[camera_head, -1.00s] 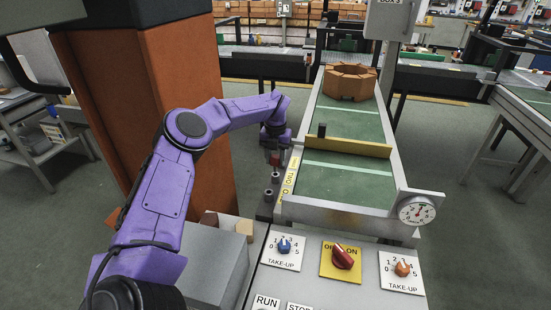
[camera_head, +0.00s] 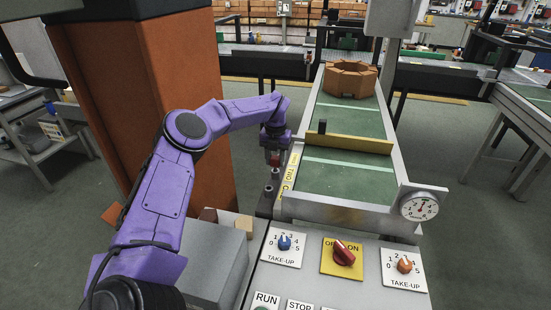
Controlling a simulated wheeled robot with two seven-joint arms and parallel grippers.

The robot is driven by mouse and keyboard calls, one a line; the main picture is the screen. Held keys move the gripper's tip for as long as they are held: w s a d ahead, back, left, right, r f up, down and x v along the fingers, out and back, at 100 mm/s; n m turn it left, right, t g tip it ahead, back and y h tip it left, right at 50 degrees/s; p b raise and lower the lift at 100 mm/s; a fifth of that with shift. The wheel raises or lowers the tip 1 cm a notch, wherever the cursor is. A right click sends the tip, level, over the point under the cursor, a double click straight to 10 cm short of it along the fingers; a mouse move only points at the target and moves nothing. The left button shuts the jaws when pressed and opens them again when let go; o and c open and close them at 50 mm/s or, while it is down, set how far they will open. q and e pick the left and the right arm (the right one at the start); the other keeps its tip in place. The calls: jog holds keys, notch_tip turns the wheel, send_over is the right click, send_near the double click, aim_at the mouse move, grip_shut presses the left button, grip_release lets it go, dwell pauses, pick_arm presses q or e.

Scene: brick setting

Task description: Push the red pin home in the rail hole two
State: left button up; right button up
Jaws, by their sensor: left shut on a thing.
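My left gripper (camera_head: 273,156) points down over the rail at the left side of the conveyor, beside the yellow number label (camera_head: 291,168). It is shut on the red pin (camera_head: 274,159), of which only a small red patch shows between the fingers. The pin's lower end and rail hole two are too small and too covered to make out, so I cannot tell how deep the pin sits. Dark upright pegs (camera_head: 268,191) stand on the rail just in front of the gripper. My right gripper is not in view.
The green conveyor belt (camera_head: 335,181) has a yellow crossbar (camera_head: 349,145), a small dark post (camera_head: 322,127) and a brick ring (camera_head: 349,80). A control panel with a red switch (camera_head: 343,253) and a dial gauge (camera_head: 419,205) are in front. A brick-coloured column (camera_head: 165,110) stands left.

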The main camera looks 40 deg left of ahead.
aim_at(275, 157)
pick_arm(q)
jog(key=shift+f+b, duration=0.85)
jog(key=shift+f, duration=0.25)
jog(key=o, duration=1.6)
jog(key=shift+r, duration=0.1)
jog(key=shift+o, duration=0.2)
jog(key=shift+r+p, duration=2.05)
jog(key=shift+r, duration=1.05)
jog(key=shift+f, duration=0.1)
